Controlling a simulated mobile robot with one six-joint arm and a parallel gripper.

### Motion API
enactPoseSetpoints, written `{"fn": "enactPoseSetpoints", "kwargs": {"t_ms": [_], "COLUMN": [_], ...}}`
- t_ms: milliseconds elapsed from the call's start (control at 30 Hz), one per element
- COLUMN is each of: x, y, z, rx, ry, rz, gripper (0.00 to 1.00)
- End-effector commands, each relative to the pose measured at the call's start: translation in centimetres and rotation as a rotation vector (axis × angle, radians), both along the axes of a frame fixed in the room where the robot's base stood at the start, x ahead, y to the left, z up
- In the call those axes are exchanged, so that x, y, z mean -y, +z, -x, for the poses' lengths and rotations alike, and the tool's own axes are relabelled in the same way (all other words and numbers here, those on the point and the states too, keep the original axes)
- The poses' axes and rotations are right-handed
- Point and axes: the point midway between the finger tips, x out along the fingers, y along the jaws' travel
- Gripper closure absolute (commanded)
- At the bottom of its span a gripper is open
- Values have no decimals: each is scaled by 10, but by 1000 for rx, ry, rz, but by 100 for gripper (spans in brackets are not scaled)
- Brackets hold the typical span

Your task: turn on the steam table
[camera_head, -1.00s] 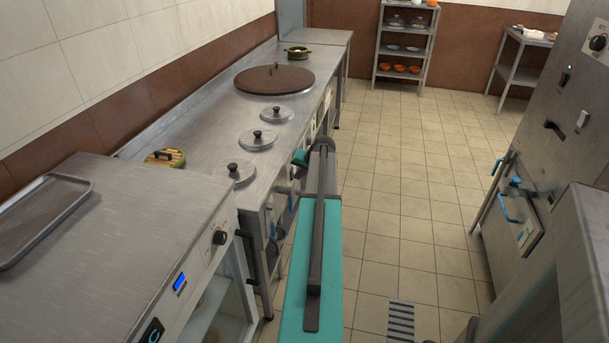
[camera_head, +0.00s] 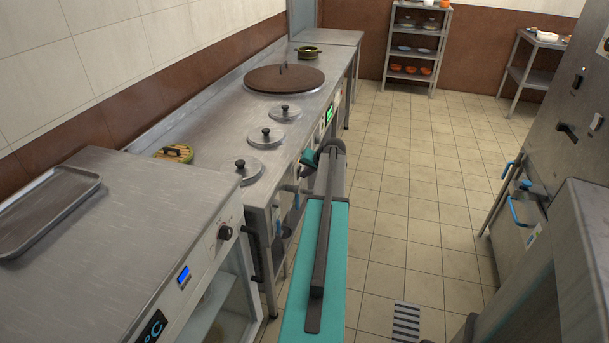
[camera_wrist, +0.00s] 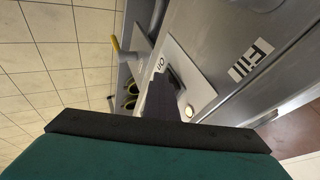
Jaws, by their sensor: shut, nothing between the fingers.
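The steam table (camera_head: 215,138) is a long steel counter along the left wall, with several round lids on top and controls on its front. In the wrist view, a pale switch plate (camera_wrist: 199,90) marked "On" carries a dark switch (camera_wrist: 177,78) and a small round pale light (camera_wrist: 189,111); I cannot tell if it is lit. My gripper (camera_wrist: 160,84) is shut and empty, its dark fingers over the plate just beside the switch and partly hiding it. Contact cannot be told.
Tall steel equipment (camera_head: 540,150) stands at right. The tiled floor (camera_head: 410,190) between is clear.

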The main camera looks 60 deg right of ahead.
Motion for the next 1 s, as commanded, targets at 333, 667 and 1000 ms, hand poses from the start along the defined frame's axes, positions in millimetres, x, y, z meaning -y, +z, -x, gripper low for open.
{"fn": "enactPoseSetpoints", "kwargs": {"t_ms": [333,667,1000], "x": [0,2,3], "y": [7,20,21], "z": [-2,0,0], "rx": [9,11,13], "ry": [3,-1,-5], "rz": [-9,-4,-2], "gripper": [100,100,100]}}
